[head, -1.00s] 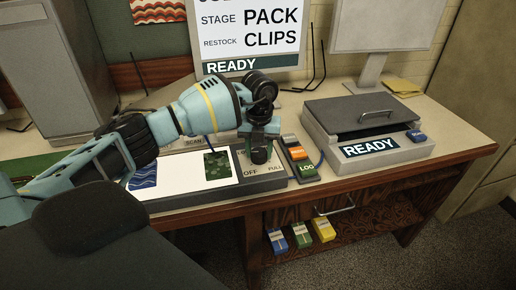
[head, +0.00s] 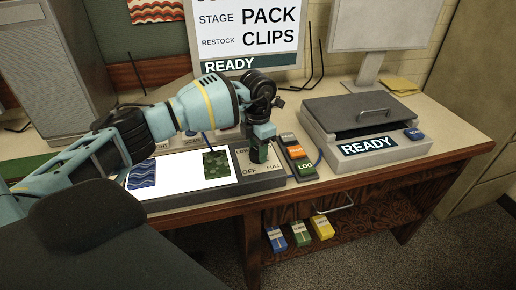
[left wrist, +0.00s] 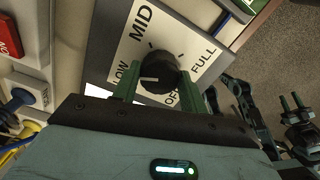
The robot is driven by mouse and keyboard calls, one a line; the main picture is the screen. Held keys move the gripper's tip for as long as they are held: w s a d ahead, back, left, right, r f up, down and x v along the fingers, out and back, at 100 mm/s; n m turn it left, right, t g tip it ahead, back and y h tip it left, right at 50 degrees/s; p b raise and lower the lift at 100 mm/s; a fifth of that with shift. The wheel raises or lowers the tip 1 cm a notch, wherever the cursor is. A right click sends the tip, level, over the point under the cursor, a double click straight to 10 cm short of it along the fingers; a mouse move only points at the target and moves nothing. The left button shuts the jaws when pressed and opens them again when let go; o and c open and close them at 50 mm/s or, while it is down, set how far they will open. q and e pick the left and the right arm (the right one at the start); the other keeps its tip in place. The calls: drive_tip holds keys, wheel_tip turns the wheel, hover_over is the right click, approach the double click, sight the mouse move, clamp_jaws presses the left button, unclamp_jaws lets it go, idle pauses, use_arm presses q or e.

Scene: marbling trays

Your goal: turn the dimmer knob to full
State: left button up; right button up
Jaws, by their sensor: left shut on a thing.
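The dimmer knob (left wrist: 157,72) is round and black with a white pointer line, on a panel marked OFF, LOW, MID and FULL. In the left wrist view its pointer lies toward LOW. My left gripper (left wrist: 160,84) is shut on the knob, with a green finger on either side. In the head view the left gripper (head: 259,152) points down at the right end of the light panel (head: 190,198) and hides most of the knob. My right gripper (left wrist: 290,103) shows at the right edge of the left wrist view, apart from the panel, its fingertips spread and empty.
Right of the panel are a small strip with orange and green LOG buttons (head: 306,166) and a grey lidded box (head: 400,153) marked READY. Several small boxes (head: 299,233) sit on the shelf below. A monitor (head: 248,35) stands behind.

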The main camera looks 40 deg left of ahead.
use_arm(q)
drive_tip(key=m, duration=0.3)
drive_tip(key=shift+f+m, duration=0.1)
drive_tip(key=shift+m, duration=0.3)
drive_tip(key=m+b, duration=0.1)
drive_tip(key=m, duration=0.2)
drive_tip(key=shift+m, duration=0.3)
drive_tip(key=m, duration=0.3)
drive_tip(key=shift+m, duration=0.3)
drive_tip(key=m+b, duration=0.1)
drive_tip(key=m, duration=0.2)
drive_tip(key=shift+m, duration=0.3)
drive_tip(key=m+b, duration=0.1)
drive_tip(key=m, duration=0.2)
drive_tip(key=shift+m, duration=0.3)
drive_tip(key=m, duration=0.3)
drive_tip(key=shift+m+b, duration=0.3)
drive_tip(key=shift+b, duration=0.05)
drive_tip(key=m+b, duration=0.1)
drive_tip(key=m, duration=0.4)
drive_tip(key=shift+m, duration=0.9)
use_arm(e)
drive_tip(key=s+f+g, duration=0.1)
drive_tip(key=s+f, duration=0.2)
drive_tip(key=f, duration=0.3)
drive_tip(key=shift+s+a, duration=0.15)
drive_tip(key=shift+a, duration=0.1)
